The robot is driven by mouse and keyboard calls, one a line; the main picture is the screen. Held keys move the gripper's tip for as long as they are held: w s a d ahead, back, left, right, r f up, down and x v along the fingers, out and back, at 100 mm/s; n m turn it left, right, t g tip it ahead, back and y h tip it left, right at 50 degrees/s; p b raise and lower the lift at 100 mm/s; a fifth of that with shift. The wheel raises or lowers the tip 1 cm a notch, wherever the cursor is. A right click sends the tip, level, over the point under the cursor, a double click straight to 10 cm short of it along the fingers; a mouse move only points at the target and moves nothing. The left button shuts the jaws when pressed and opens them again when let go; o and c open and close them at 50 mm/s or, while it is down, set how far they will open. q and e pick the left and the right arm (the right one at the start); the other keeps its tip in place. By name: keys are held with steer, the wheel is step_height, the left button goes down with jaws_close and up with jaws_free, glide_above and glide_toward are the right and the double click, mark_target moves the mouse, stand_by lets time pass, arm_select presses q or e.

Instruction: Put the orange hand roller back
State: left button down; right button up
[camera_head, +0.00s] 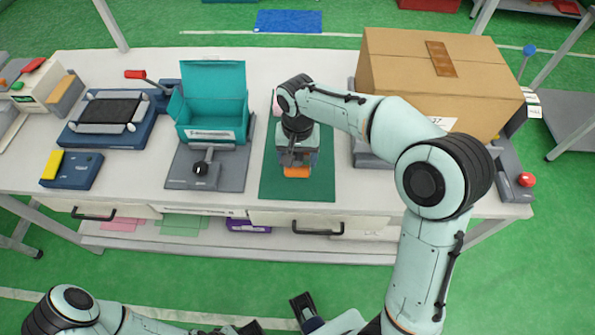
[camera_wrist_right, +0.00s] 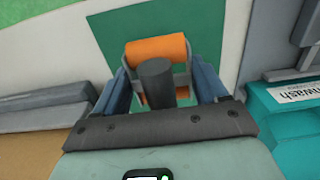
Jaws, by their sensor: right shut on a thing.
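The orange hand roller (camera_head: 297,171) is under my right gripper (camera_head: 297,160), over the dark green mat (camera_head: 275,188) on the table. In the right wrist view its orange cylinder (camera_wrist_right: 156,50) sits in a metal frame, with the dark grey handle (camera_wrist_right: 155,78) pointing toward the camera. The blue fingers of my right gripper (camera_wrist_right: 160,88) are on both sides of the handle, shut on it. I cannot tell whether the roller touches the mat. Part of my left gripper (camera_head: 305,308) shows at the bottom edge, low in front of the table; its jaw state is unclear.
The teal open box (camera_head: 213,103) on a grey fixture stands left of the mat. A large cardboard box (camera_head: 435,75) stands to the right, close to my right arm. A blue tray fixture (camera_head: 85,135) and a blue block with yellow (camera_head: 72,170) are at the left.

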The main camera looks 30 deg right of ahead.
steer(key=shift+f+b, duration=0.35)
steer(key=shift+f, duration=2.7)
steer(key=shift+f, duration=0.2)
steer(key=o, duration=0.9)
steer(key=shift+o, duration=0.2)
step_height(320, 180, up, 12)
steer(key=shift+r+p, duration=0.25)
steer(key=shift+p, duration=0.65)
steer(key=shift+f, duration=0.1)
